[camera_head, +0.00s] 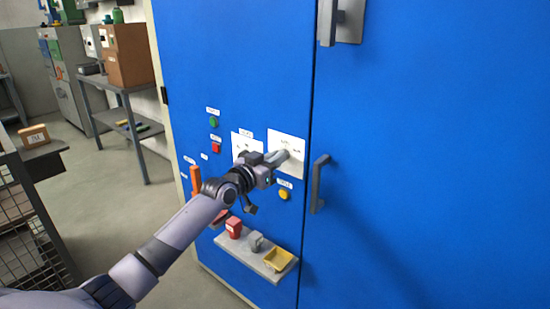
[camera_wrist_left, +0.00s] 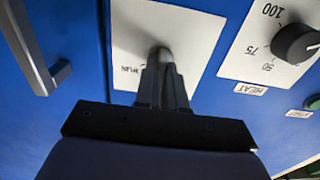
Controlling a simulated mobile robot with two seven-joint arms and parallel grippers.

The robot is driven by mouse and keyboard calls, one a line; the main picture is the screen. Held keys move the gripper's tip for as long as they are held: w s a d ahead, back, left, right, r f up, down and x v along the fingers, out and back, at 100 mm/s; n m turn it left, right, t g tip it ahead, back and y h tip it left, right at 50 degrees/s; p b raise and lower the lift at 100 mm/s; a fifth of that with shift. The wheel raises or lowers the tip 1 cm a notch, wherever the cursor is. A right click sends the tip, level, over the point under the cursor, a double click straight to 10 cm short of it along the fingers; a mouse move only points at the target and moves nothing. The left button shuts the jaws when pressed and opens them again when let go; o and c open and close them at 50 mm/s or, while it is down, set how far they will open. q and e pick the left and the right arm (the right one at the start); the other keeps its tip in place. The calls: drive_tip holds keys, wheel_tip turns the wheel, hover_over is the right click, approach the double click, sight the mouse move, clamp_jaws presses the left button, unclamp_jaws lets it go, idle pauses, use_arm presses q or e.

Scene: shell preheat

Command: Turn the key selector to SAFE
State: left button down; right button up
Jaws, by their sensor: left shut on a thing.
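The key selector (camera_wrist_left: 161,53) shows in the left wrist view as a grey knob end on a white plate (camera_wrist_left: 195,28), just beyond my fingertips. A "RUN" label, upside down, sits left of my fingers there. My left gripper (camera_wrist_left: 162,78) is shut on the selector, and its fingers hide most of it. In the head view my left gripper (camera_head: 279,160) reaches the white plate (camera_head: 296,171) on the blue cabinet. Its fingers hide the selector there, and the plate's lettering is too small to read. I cannot tell the selector's exact angle. My right gripper is in neither view.
A black heat dial (camera_wrist_left: 296,43) is on the neighbouring plate. A door handle (camera_head: 319,184) stands out just right of the selector plate. Below are a yellow button (camera_head: 284,195) and a shelf (camera_head: 272,272) with a yellow tray (camera_head: 279,259). Green and red buttons sit left.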

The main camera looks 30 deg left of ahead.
use_arm(q)
drive_tip(key=shift+r, duration=0.2)
idle(0.3)
drive_tip(key=c, duration=1.2)
unclamp_jaws()
drive_tip(key=shift+w+f, duration=0.1)
drive_tip(key=shift+f, duration=0.05)
drive_tip(key=shift+s+a, duration=0.15)
drive_tip(key=shift+s, duration=1.65)
drive_tip(key=shift+s+a, duration=0.15)
drive_tip(key=shift+s, duration=1.65)
